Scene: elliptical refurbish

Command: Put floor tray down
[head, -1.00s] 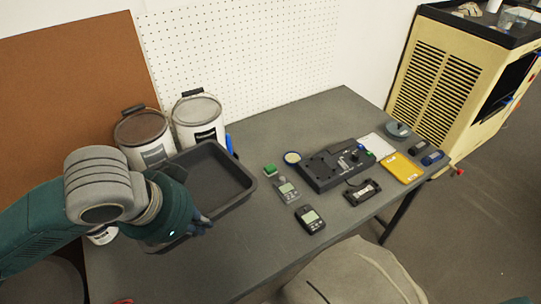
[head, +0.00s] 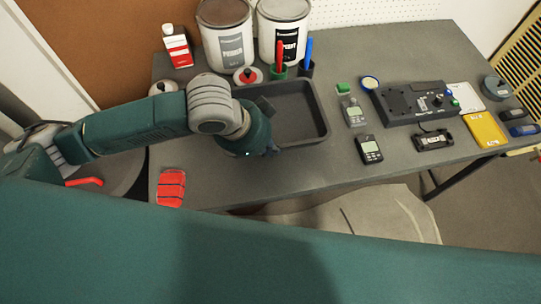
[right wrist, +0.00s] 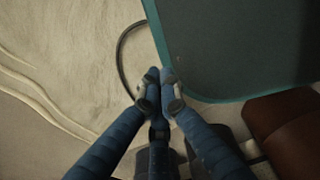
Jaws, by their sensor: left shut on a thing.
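The floor tray (head: 302,118) is a dark grey rectangular tray with raised walls. In the head view it lies level over the left half of the grey table, in front of two paint cans, and looks empty. Whether its underside touches the table I cannot tell. My left gripper (head: 271,151) is shut on the tray's near left side; its wrist hides that part of the wall and most of the fingers. My right gripper (right wrist: 160,77) shows only in the right wrist view, fingertips together, nothing seen between them, away from the tray.
Two paint cans (head: 226,43) and cups with red and blue markers (head: 307,60) stand behind the tray. A red-and-white bottle (head: 177,50) is at back left, red blocks (head: 171,188) at front left. Meters (head: 369,150) and a black device (head: 412,103) lie to the right.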

